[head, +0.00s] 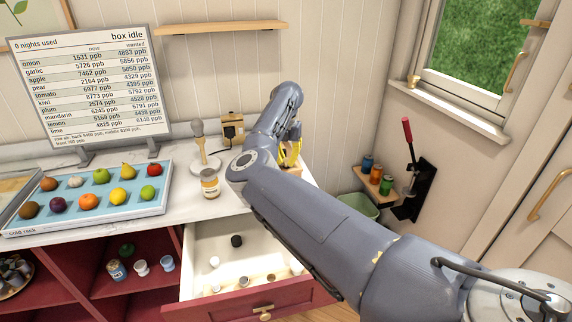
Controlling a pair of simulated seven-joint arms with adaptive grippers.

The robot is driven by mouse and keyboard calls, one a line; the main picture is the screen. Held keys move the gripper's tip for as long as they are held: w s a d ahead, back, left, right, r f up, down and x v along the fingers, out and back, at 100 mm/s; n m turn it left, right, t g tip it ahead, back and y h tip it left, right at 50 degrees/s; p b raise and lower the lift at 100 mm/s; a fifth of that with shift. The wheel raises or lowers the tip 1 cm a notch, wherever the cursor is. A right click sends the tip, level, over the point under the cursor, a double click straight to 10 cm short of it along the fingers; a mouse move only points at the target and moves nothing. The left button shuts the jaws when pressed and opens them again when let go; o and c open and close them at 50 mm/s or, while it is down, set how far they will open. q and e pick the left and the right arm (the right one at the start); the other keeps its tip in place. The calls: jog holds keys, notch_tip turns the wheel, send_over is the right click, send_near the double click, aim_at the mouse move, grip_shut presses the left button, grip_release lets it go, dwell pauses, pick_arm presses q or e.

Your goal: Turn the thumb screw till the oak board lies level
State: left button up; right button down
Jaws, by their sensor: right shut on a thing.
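My right arm comes in from the right, and its gripper (290,157) points down over the right end of the white counter, partly behind my own arm. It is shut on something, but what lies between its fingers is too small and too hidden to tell. Yellow parts show at the fingers, and a light wooden piece (291,175) shows just below them. I cannot make out the thumb screw. I cannot tell whether the wooden piece is the oak board, or whether it is level. My left gripper is not in view.
A jar (210,183) and a grey-knobbed stand (203,147) stand left of my arm. A fruit tray (88,198) and a sign (88,88) are farther left. An open drawer (243,258) juts out below. A small shelf with jars (375,181) is at right.

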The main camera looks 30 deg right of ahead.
jog(key=m, duration=0.8)
jog(key=shift+m, duration=0.3)
jog(key=m, duration=0.4)
jog(key=shift+f+m, duration=0.1)
jog(key=shift+m, duration=2.2)
jog(key=c, duration=1.7)
grip_release()
jog(key=shift+c, duration=0.2)
